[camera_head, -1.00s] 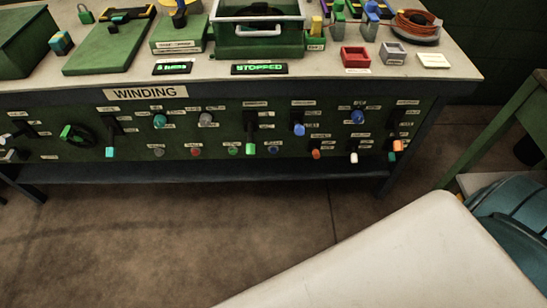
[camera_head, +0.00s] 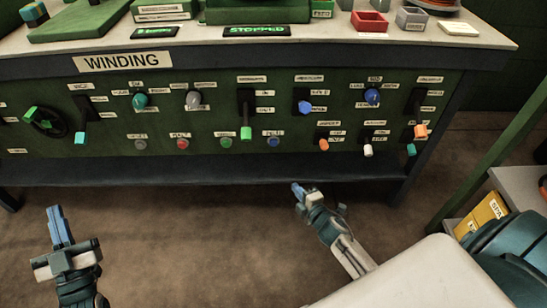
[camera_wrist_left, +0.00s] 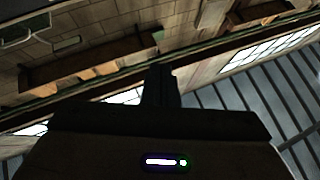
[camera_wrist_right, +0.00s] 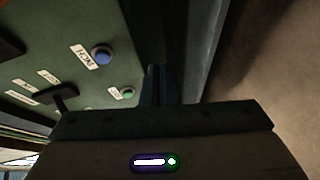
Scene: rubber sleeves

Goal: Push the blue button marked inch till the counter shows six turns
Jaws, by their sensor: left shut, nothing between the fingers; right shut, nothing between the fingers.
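The blue inch button (camera_head: 273,142) is a small round button in the lower row of the green panel. In the right wrist view the blue button (camera_wrist_right: 102,54) has a white label reading INCH beside it. My right gripper (camera_head: 296,188) is shut and empty, below and slightly right of the button, apart from the panel. Its dark fingers (camera_wrist_right: 158,82) show in the right wrist view. My left gripper (camera_head: 54,211) is shut and empty, out at the left over the floor. A small green-lit display (camera_head: 154,32) stands on the bench; its reading is too small to tell.
A second display (camera_head: 257,30) reads STOPPED. A green button (camera_head: 226,142) and a red button (camera_head: 182,143) sit left of the blue one. A dark shelf (camera_head: 200,171) runs below the panel.

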